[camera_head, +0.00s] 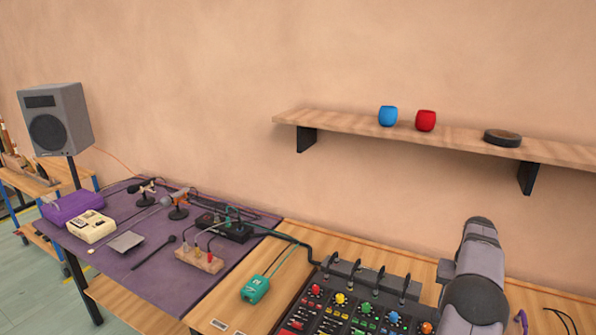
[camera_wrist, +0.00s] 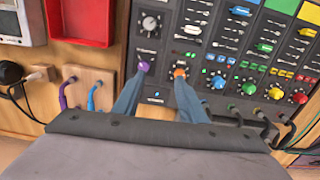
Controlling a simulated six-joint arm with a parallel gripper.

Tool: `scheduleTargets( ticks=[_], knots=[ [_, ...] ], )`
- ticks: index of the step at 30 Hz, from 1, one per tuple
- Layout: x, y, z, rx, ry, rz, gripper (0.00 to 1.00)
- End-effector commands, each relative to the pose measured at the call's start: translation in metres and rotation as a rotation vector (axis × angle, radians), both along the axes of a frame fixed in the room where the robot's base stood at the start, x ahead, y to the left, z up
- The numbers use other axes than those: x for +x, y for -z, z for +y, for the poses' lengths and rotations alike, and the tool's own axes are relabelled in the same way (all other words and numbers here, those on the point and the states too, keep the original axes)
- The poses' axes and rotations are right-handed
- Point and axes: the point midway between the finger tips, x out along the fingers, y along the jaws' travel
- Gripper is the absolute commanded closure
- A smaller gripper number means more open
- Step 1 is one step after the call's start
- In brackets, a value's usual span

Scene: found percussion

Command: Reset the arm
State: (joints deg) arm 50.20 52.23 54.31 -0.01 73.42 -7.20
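My arm (camera_head: 475,270) stands bent at the lower right of the head view, beside the right end of the mixer. My gripper's end does not show there. In the wrist view, the two blue-grey fingers of my gripper (camera_wrist: 160,88) reach up from behind the grey wrist body. Nothing is held.
The mixer (camera_head: 345,310) has several colored knobs and plugged cables. A red tray (camera_wrist: 80,20) lies beside it. A teal box (camera_head: 255,289) lies left of the mixer.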

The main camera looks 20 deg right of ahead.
Motion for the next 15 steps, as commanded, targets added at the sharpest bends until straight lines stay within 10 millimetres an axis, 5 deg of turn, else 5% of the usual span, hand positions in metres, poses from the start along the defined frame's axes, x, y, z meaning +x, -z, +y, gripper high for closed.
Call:
scheduleTargets(
  ticks=[8,15],
  knots=[
    [0.039,-0.022,0.121,-0.001,-0.187,-0.002,0.62],
    [0.027,-0.029,0.242,-0.002,-0.366,-0.002,0.62]
  ],
)
